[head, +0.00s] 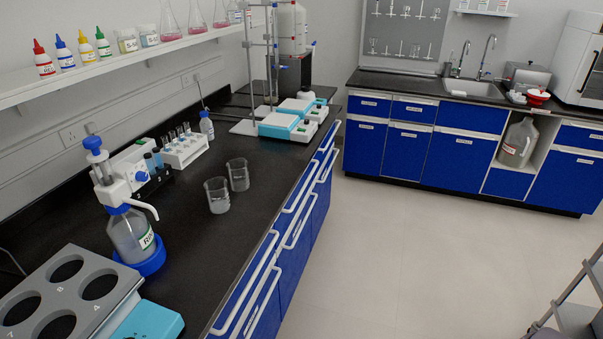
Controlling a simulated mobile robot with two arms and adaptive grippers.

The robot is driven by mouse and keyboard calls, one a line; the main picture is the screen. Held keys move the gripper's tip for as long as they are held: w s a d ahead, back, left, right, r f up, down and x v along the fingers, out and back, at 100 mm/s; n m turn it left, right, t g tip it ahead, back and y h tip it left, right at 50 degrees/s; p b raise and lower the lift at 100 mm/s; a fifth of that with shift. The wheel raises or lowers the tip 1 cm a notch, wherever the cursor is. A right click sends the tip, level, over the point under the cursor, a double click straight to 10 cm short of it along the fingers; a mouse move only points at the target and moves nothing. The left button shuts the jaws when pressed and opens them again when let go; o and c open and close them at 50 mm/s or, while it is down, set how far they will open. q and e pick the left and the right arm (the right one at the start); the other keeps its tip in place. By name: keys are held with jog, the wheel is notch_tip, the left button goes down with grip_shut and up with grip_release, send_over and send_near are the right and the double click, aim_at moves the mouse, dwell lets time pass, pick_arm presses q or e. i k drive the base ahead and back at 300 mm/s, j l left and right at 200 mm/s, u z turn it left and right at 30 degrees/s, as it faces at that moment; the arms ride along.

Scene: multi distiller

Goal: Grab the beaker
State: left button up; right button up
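Two clear glass beakers stand upright on the black bench top in the head view. The nearer beaker (217,195) is left of and in front of the farther beaker (238,175), and the two are close together. Which one the task means cannot be told. Neither of my grippers shows in the head view.
A dispenser bottle (132,235) stands left of the beakers, with a grey block with round holes (68,300) in front. A test tube rack (183,150) is behind left. Hotplates (290,122) stand farther back. Bench right of the beakers is clear, edged by blue drawers (290,230).

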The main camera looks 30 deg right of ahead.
aim_at(239, 176)
jog(key=z, duration=0.55)
jog(key=u, duration=0.35)
jog(key=i+l+u, duration=0.15)
jog(key=u, duration=0.2)
jog(key=l+u, duration=0.4)
jog(key=i+l+u, duration=0.1)
jog(key=l+u, duration=0.25)
